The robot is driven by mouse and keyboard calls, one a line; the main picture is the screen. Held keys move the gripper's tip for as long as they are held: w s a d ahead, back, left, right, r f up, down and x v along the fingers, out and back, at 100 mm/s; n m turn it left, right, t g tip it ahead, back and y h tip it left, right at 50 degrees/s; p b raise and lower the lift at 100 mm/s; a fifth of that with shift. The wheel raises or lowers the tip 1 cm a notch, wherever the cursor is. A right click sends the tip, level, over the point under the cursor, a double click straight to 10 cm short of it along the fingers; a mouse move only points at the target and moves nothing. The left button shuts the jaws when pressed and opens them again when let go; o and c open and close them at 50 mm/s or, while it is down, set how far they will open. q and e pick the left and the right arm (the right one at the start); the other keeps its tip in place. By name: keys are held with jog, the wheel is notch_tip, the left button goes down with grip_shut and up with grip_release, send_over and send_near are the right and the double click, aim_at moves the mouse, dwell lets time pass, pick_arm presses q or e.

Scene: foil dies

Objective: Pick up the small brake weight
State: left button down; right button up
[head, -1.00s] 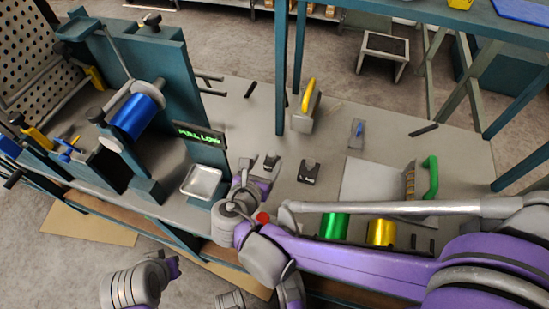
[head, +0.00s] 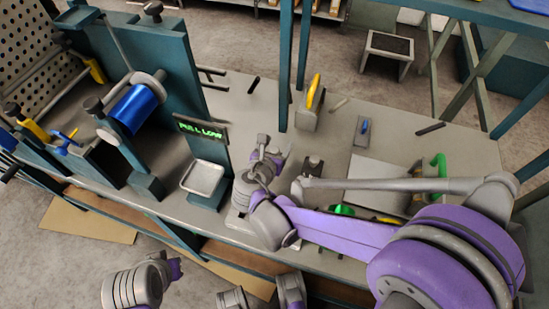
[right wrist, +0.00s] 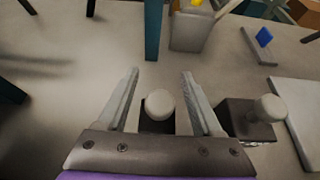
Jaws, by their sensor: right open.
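The small brake weight looks like the narrower dark block with a pale round knob (right wrist: 159,105) in the right wrist view. It stands between the fingers of my right gripper (right wrist: 160,88), which is open with a gap on both sides of the knob. In the head view my right gripper (head: 271,148) is low over the bench, and its hand largely hides this weight. A wider dark weight with a pale knob (right wrist: 250,120) stands just to the right; it also shows in the head view (head: 312,166).
A display with green lettering (head: 200,130) and a metal tray (head: 203,178) stand left of the right gripper. A yellow-handled block (head: 311,105), a blue-handled tool (head: 363,130) and a pale plate (head: 378,178) lie behind and right. A teal post (right wrist: 153,30) rises ahead.

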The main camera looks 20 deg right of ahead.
grip_shut()
dwell(1.3)
